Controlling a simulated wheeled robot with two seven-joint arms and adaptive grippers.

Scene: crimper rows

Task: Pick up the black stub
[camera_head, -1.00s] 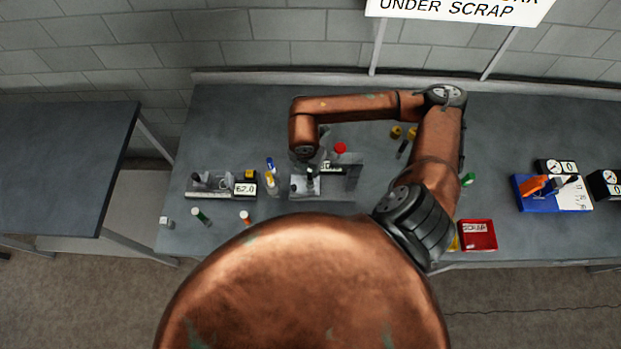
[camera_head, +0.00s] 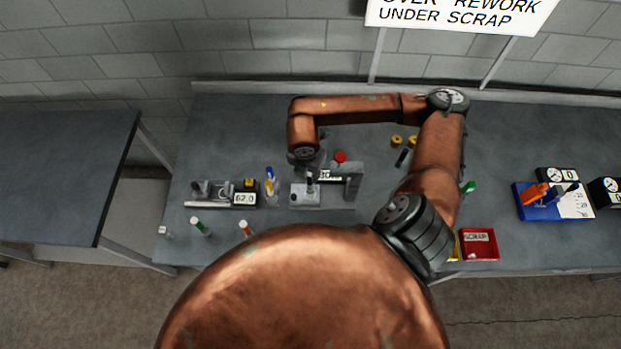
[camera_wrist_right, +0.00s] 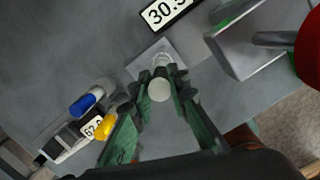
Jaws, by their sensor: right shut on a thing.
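My right gripper (camera_wrist_right: 160,88) is shut on a stub whose round white end (camera_wrist_right: 159,89) faces the right wrist camera. Its coloured part is hidden, so I cannot tell from this view that it is black. In the head view the gripper (camera_head: 310,175) is small and partly hidden under my wrist, over a grey fixture (camera_head: 300,199) with a display reading about 30. A dark, short cylinder (camera_head: 402,157) lies apart on the bench to the right. My left gripper is not in view.
A blue stub (camera_head: 269,173) and a yellow stub (camera_head: 271,187) stand left of the fixture, near a gauge reading 62.0 (camera_head: 245,199). Green (camera_head: 199,225) and orange (camera_head: 246,228) stubs are nearer the front edge.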

